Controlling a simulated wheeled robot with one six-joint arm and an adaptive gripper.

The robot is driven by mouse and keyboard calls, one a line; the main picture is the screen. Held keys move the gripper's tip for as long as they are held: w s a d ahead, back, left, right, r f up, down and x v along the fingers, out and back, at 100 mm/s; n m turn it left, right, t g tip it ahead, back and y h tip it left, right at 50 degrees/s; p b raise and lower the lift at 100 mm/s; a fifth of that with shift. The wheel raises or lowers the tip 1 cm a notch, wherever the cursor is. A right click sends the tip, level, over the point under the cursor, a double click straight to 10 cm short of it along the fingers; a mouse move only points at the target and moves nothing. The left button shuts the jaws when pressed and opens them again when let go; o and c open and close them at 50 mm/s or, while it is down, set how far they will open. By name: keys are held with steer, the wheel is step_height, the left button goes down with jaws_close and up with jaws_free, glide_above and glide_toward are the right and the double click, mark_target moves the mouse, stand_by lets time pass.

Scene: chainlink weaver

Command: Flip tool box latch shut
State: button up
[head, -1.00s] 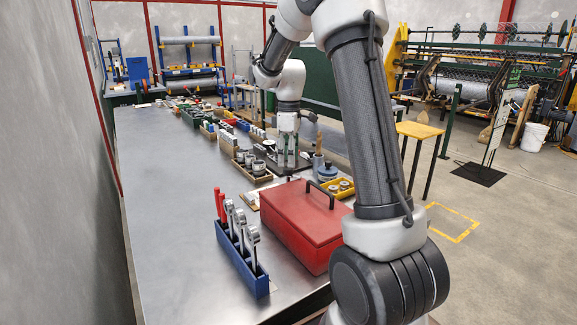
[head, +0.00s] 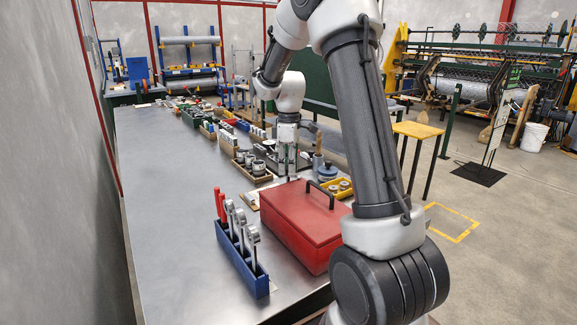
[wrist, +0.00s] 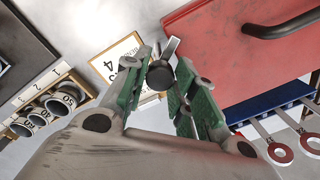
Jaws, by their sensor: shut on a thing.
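The red tool box (head: 300,222) stands on the near right part of the table with its lid down and its dark handle on top. In the wrist view its red lid (wrist: 225,50) fills the upper right. My gripper (head: 289,178) points down just behind the box's far edge. In the wrist view my green-padded fingers (wrist: 162,72) are closed around a dark round-ended piece (wrist: 160,77) with a grey metal tab, close beside the box's edge. I cannot tell whether this piece is the latch. No other latch is clearly visible.
A blue rack (head: 240,262) of ring-ended tools stands left of the box. A yellow tray (head: 341,187) is behind it at right. A wooden socket rack (wrist: 48,103) and a numbered card (wrist: 119,62) lie near my gripper. The table's left side (head: 165,215) is clear.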

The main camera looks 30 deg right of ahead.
steer(key=shift+m, duration=0.3)
steer(key=m, duration=0.3)
steer(key=shift+m, duration=1.7)
steer(key=o, duration=1)
steer(key=shift+o, duration=0.2)
step_height(320, 180, up, 12)
steer(key=shift+d, duration=0.25)
